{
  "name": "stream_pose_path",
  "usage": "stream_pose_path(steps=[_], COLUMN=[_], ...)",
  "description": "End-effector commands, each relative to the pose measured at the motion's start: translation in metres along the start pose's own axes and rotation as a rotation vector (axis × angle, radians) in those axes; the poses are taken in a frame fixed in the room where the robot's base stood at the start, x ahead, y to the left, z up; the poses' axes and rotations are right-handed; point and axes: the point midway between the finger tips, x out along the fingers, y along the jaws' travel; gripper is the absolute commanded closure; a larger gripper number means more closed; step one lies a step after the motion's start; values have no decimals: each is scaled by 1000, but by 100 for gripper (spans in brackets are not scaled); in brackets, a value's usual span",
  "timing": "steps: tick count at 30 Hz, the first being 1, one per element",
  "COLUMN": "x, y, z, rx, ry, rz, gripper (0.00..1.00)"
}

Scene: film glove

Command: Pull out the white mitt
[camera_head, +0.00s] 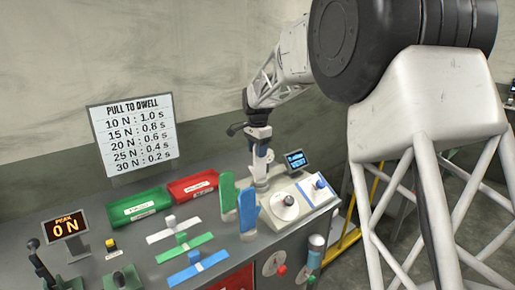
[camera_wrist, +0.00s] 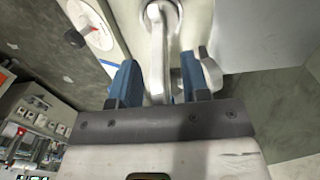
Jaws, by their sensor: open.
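The white mitt appears in the wrist view as a narrow, upright pale shape (camera_wrist: 157,55) between the two blue finger pads of my gripper (camera_wrist: 157,85). My gripper is open around it, with visible gaps on both sides. In the head view my gripper (camera_head: 260,163) points down at the back of the mitt row, and the mitt is mostly hidden there by the fingers. A green mitt (camera_head: 228,192) and a blue mitt (camera_head: 248,210) stand upright in front of it, to the left of a white dial unit.
The white dial unit (camera_head: 288,205) and a small screen (camera_head: 296,161) are close on the right. White (camera_head: 173,230), green (camera_head: 184,243) and blue (camera_head: 194,260) bar stands lie at left. Green (camera_head: 139,207) and red (camera_head: 193,185) trays sit behind. A display (camera_head: 66,226) reads 0 N.

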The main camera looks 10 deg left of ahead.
Motion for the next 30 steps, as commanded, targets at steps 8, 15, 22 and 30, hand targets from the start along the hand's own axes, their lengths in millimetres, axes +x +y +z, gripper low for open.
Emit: stream_pose_path(steps=[8,15,22,30], x=[0,0,-2,-6], y=[0,0,0,0], z=[0,0,0,0], rx=[0,0,0,0], ry=[0,0,0,0], rz=[0,0,0,0], gripper=[84,100,100,100])
